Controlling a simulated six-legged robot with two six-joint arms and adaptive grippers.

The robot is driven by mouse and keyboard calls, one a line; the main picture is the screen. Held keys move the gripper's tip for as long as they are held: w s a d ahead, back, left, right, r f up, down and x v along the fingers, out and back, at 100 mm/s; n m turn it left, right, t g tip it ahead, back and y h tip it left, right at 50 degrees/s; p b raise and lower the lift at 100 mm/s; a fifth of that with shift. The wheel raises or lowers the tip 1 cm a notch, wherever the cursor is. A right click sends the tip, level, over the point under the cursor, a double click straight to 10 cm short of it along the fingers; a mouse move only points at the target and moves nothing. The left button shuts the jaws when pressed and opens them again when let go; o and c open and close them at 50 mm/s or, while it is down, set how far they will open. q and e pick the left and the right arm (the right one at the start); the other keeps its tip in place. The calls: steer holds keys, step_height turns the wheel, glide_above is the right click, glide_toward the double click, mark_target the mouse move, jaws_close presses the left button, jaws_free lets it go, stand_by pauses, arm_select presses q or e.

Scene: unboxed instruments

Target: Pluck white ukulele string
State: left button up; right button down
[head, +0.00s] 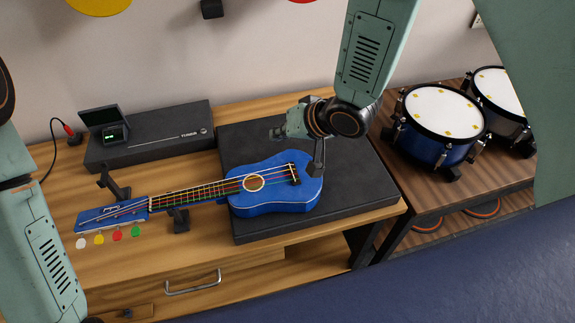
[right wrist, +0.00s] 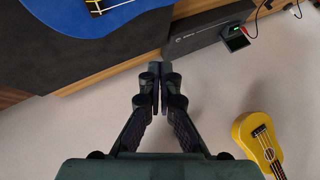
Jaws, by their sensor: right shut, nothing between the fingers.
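The blue ukulele (head: 275,203) lies face up, neck to the left, its body on a black platform (head: 370,190). Thin coloured strings (head: 200,193) run along its neck over the sound hole; the white one is hard to single out. Part of the blue body shows in the right wrist view (right wrist: 95,12). My right gripper (head: 277,133) is shut and empty above the platform, behind the ukulele body and apart from the strings. Its closed fingertips show in the right wrist view (right wrist: 160,72). My left arm enters at the left edge, but its gripper is outside the view.
A black tuner box (head: 160,140) with a small screen stands behind the neck. Dark brackets (head: 178,219) stand by the ukulele. White, yellow, red and green discs (head: 117,236) lie by the headstock. Blue drums (head: 440,125) stand at right. A yellow ukulele (right wrist: 262,142) is in the wrist view.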

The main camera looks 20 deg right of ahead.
steer(key=b, duration=0.5)
glide_above(272, 169)
steer(key=shift+m, duration=0.3)
steer(key=f, duration=0.2)
steer(key=d+f, duration=0.1)
steer(key=f, duration=0.1)
steer(key=shift+s, duration=0.3)
steer(key=shift+d+f+b, duration=0.1)
steer(key=shift+f+b, duration=0.25)
steer(key=shift+b, duration=0.2)
steer(key=shift+a+f+b, duration=0.3)
steer(key=shift+f+b, duration=0.25)
steer(key=shift+a+f+b, duration=0.25)
steer(key=shift+f+b, duration=0.25)
steer(key=shift+f, duration=0.4)
steer(key=shift+d+f+b, duration=0.15)
steer(key=shift+f+b, duration=0.15)
steer(key=shift+b, duration=0.1)
steer(key=shift+d+f, duration=0.2)
steer(key=shift+d, duration=0.1)
steer(key=shift+a+r, duration=0.1)
steer(key=shift+a, duration=0.25)
steer(key=shift+d, duration=0.25)
arm_select(q)
step_height(272, 169, down, 9)
steer(key=shift+a, duration=0.4)
